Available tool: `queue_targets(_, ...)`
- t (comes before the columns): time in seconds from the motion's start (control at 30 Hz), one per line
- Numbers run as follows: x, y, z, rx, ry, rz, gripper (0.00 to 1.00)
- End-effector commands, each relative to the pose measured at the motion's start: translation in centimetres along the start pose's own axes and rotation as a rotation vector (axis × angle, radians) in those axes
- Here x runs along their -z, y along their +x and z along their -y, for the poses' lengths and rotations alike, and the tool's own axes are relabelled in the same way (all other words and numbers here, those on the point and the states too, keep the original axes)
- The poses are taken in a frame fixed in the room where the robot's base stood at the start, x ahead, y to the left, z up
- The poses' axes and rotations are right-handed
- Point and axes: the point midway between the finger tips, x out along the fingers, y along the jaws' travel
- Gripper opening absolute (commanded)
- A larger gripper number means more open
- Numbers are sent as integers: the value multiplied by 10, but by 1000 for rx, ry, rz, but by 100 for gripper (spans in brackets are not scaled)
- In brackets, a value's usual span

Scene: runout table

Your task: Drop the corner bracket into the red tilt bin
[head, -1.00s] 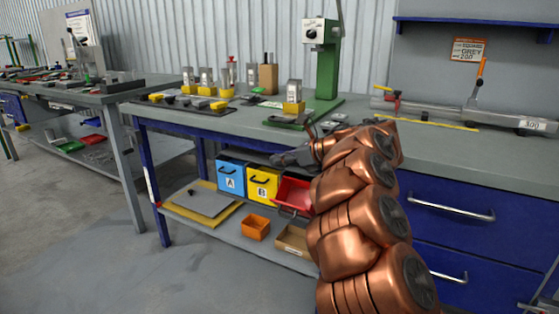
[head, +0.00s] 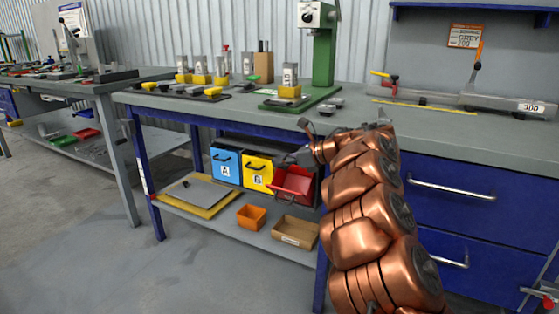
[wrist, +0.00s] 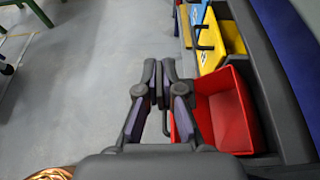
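The red tilt bin (head: 297,179) hangs tipped open under the bench top, to the right of the yellow bin. In the wrist view the red bin (wrist: 228,112) is at the right, its inside looking empty. In the wrist view my gripper (wrist: 159,75) is just left of the bin's rim, over the floor side. Its fingers are close together with a narrow dark strip between the tips. I cannot tell whether that strip is the corner bracket. I cannot make out the bracket elsewhere.
The blue bin A (head: 226,165) and yellow bin B (head: 259,172) hang left of the red one. An orange box (head: 251,216) and a cardboard tray (head: 296,231) stand on the lower shelf. The bench top (head: 230,115) overhangs the bins. The floor in front is clear.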

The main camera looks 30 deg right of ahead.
Motion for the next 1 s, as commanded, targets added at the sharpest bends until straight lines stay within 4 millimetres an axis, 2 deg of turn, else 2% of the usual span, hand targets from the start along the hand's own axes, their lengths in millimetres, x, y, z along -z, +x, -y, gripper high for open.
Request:
queue_targets(0.43, 39, 16, 16, -2, 3, 2, 0)
queue_targets(0.87, 44, 18, 19, -1, 1, 1, 0)
queue_targets(1.0, 44, 18, 19, -1, 1, 1, 16)
